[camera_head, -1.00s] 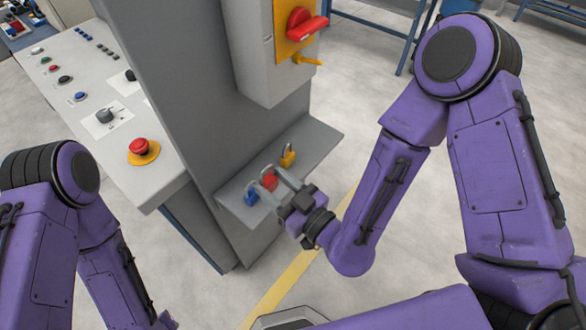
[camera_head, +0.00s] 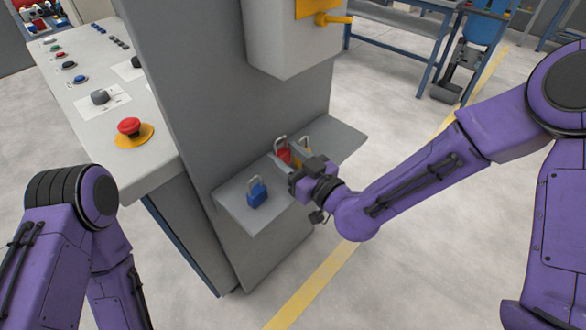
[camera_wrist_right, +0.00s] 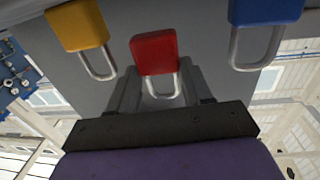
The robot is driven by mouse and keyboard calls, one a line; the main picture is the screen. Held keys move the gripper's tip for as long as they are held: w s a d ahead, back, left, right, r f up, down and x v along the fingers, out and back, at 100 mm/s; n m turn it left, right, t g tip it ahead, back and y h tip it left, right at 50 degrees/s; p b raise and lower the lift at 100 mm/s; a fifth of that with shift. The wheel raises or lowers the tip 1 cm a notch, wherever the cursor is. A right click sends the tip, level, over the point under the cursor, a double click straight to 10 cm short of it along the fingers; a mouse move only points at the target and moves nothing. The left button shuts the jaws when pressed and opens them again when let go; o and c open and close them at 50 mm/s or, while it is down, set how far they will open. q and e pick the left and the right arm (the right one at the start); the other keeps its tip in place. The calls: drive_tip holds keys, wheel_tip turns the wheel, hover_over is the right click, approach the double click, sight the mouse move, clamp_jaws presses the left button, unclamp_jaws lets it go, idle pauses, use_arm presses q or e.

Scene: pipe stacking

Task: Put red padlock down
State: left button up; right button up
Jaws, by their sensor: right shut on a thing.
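The red padlock (camera_head: 284,156) is upright at the grey ledge (camera_head: 341,137), between the blue padlock (camera_head: 257,195) and the yellow padlock (camera_head: 304,154). My right gripper (camera_head: 292,165) is shut on the red padlock. In the right wrist view, the red padlock (camera_wrist_right: 154,53) appears upside down, its shackle between the two fingers (camera_wrist_right: 158,92). The yellow padlock (camera_wrist_right: 78,25) and the blue padlock (camera_wrist_right: 265,12) flank it, apart from the fingers. Whether the red padlock's base touches the ledge is hard to tell. My left arm shows at the lower left, but its gripper is out of view.
The ledge juts from a grey cabinet (camera_head: 215,90). A grey box (camera_head: 290,45) with a yellow handle (camera_head: 333,19) overhangs it. A control panel with a red emergency button (camera_head: 129,126) stands to the left. The ledge's right end is bare.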

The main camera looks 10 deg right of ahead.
drive_tip(key=f, duration=0.4)
drive_tip(key=shift+w, duration=0.35)
drive_tip(key=shift+s+f+b, duration=0.1)
drive_tip(key=shift+f+b, duration=0.1)
drive_tip(key=shift+b, duration=0.15)
drive_tip(key=o, duration=0.9)
drive_tip(key=shift+r, duration=0.1)
drive_tip(key=shift+r, duration=0.1)
